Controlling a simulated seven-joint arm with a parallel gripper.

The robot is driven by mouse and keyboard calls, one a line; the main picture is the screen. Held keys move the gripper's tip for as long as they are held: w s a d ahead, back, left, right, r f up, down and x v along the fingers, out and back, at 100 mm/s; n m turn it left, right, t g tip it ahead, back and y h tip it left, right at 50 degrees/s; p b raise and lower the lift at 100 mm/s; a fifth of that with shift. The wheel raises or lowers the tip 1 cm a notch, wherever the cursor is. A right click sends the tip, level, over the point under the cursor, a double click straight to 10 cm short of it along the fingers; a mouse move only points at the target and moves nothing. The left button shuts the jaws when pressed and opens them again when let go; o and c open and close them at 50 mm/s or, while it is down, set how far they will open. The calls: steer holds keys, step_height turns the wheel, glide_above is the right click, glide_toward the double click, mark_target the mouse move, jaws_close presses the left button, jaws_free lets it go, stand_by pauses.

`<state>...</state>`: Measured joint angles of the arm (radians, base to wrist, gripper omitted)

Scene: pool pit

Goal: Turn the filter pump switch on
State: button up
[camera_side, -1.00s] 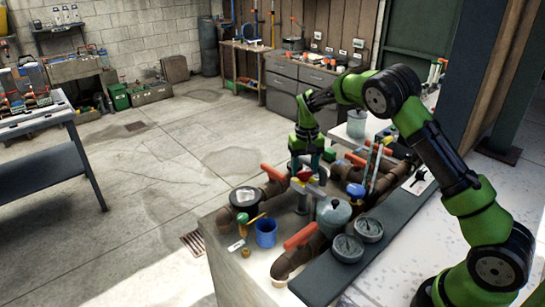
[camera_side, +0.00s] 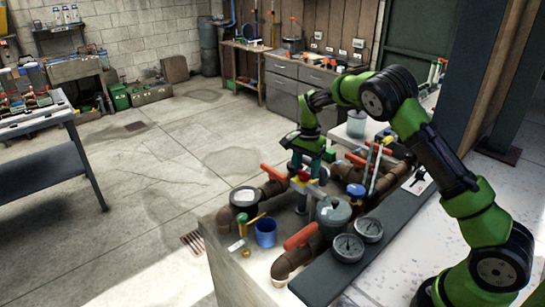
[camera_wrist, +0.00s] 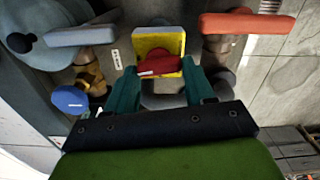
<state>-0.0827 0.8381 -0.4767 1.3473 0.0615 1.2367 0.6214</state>
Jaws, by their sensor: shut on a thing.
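The switch is a yellow box with a red handle (camera_wrist: 160,66) on its face. In the wrist view the yellow box (camera_wrist: 158,42) is straight ahead of my gripper (camera_wrist: 160,72). Its two teal fingers are at the two ends of the red handle, shut on it. In the side view my gripper (camera_side: 308,168) points down at the yellow box (camera_side: 306,186) among the pipes. The fingers partly hide the handle there, and I cannot read its on or off position.
Brown pipes with red-orange valve levers (camera_side: 272,175) (camera_wrist: 250,23) stand close around the switch. A grey domed tank (camera_side: 333,212), a blue cup (camera_side: 266,232) and two gauges (camera_side: 347,247) are nearby. A blue knob (camera_wrist: 70,99) is left of my fingers.

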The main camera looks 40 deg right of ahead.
mark_target(306, 171)
steer(key=shift+m, duration=0.9)
steer(key=o, duration=1)
steer(key=shift+o, duration=0.2)
step_height(306, 171, up, 17)
